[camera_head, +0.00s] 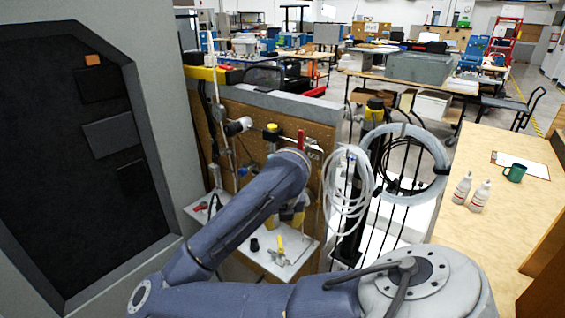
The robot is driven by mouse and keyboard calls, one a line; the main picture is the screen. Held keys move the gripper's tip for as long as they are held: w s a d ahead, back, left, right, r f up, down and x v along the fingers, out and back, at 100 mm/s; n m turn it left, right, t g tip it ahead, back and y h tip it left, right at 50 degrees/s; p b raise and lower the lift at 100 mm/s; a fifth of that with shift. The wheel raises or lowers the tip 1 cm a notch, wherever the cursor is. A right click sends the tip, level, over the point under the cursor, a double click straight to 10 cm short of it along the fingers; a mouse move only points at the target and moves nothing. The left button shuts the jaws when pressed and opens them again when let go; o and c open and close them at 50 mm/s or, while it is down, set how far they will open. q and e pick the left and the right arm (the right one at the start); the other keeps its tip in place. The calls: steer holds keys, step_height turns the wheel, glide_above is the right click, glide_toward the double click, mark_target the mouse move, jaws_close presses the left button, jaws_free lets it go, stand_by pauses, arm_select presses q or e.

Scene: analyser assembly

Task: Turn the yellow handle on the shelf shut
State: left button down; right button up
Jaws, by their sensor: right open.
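A white shelf (262,262) juts from the brown pegboard wall. A small metal fitting with a yellow handle (280,243) sits on it, the handle pointing up and away from me. My right arm crosses the middle of the view. Its right gripper (292,216) is mostly hidden behind the grey-blue forearm, above and just behind the fitting. It looks apart from the handle, with nothing seen in it, and it is open. My left gripper is not in view.
A black cap (254,244) stands on the shelf left of the fitting. Coiled clear tubing (347,190) hangs to the right. A dark panel (75,160) fills the left.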

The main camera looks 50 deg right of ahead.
glide_toward(280, 242)
steer(key=x, duration=0.5)
steer(key=shift+d, duration=0.25)
steer(key=shift+x, duration=1.85)
steer(key=shift+o, duration=0.3)
steer(key=shift+w+a, duration=0.1)
steer(key=shift+w, duration=0.05)
jaws_close()
